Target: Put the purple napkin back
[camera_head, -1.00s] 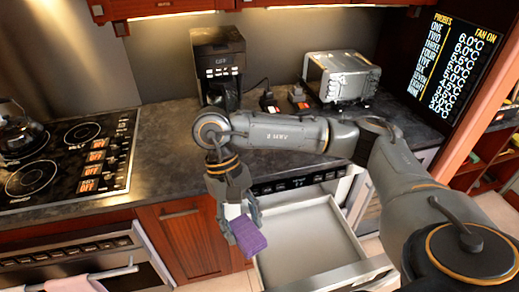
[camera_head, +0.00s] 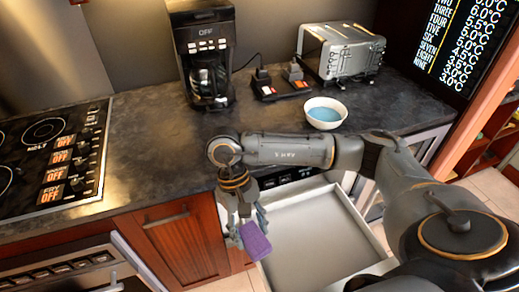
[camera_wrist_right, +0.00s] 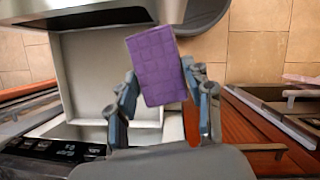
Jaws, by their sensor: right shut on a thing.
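The purple napkin (camera_head: 256,242) is a folded block in my right gripper (camera_head: 247,222). The gripper points down at the left side of the open drawer. In the right wrist view the napkin (camera_wrist_right: 157,68) sits between the two fingers (camera_wrist_right: 160,85), tilted, with its far end sticking out past them. The microwave drawer (camera_head: 315,240) is pulled out below the counter and its visible floor is bare. The napkin appears above or beside the drawer's left wall; its height over it is unclear. My left gripper is out of view.
A white bowl with blue inside (camera_head: 325,113) stands on the counter (camera_head: 150,125) behind my right arm. A coffee maker (camera_head: 203,55), a toaster (camera_head: 340,52) and small dark items (camera_head: 280,85) stand farther back. A stove (camera_head: 50,150) is at left.

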